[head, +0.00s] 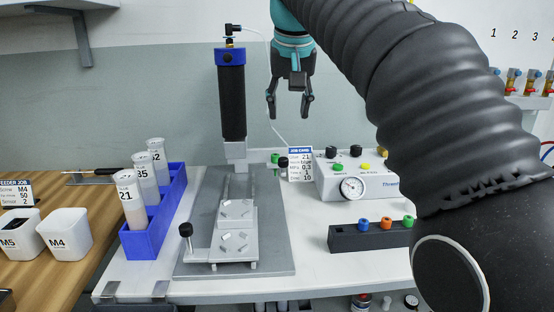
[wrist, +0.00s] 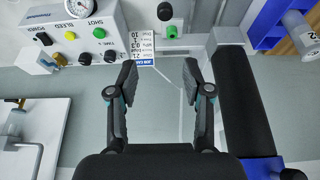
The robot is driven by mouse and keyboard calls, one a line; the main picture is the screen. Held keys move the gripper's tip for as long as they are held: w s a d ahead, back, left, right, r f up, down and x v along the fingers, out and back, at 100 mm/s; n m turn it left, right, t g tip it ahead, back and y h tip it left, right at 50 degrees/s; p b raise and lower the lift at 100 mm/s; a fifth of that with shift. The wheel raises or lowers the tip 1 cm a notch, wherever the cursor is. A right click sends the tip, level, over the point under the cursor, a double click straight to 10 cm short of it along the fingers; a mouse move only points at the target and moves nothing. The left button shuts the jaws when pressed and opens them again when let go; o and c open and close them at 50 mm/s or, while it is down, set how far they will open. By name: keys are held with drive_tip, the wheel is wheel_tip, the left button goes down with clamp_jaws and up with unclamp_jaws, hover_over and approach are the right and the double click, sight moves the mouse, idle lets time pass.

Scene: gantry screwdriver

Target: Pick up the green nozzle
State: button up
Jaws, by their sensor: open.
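The green nozzle (head: 408,221) stands at the right end of a black holder block (head: 345,238) on the white bench in the head view, beside an orange nozzle (head: 386,223) and a blue nozzle (head: 363,225). My arm passes just right of it. My gripper (head: 289,112) is open and empty, pointing down, high above the back of the bench, left of and well above the nozzles. In the wrist view the open fingers (wrist: 160,75) have nothing between them. The nozzles do not show there.
A blue-capped black cylinder (head: 231,100) stands on the gantry left of my gripper. A dispenser box (head: 355,180) with knobs and a gauge stands behind the holder, next to a job card (head: 300,164). A blue rack (head: 155,225) holds tubes at left. White bench is clear around the holder.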

drive_tip(key=w+a+r, duration=0.1)
drive_tip(key=w+a, duration=0.1)
drive_tip(key=a, duration=0.1)
drive_tip(key=b, duration=0.3)
hover_over(275, 155)
drive_tip(key=s, duration=0.2)
wheel_tip(275, 155, down, 8)
drive_tip(key=x, duration=0.3)
drive_tip(key=shift+s+d+f+b, duration=0.15)
drive_tip(key=shift+d+f+b, duration=0.05)
drive_tip(key=shift+f+b, duration=0.2)
drive_tip(key=shift+w+f, duration=0.3)
drive_tip(key=shift+f, duration=0.25)
drive_tip(key=c, duration=0.8)
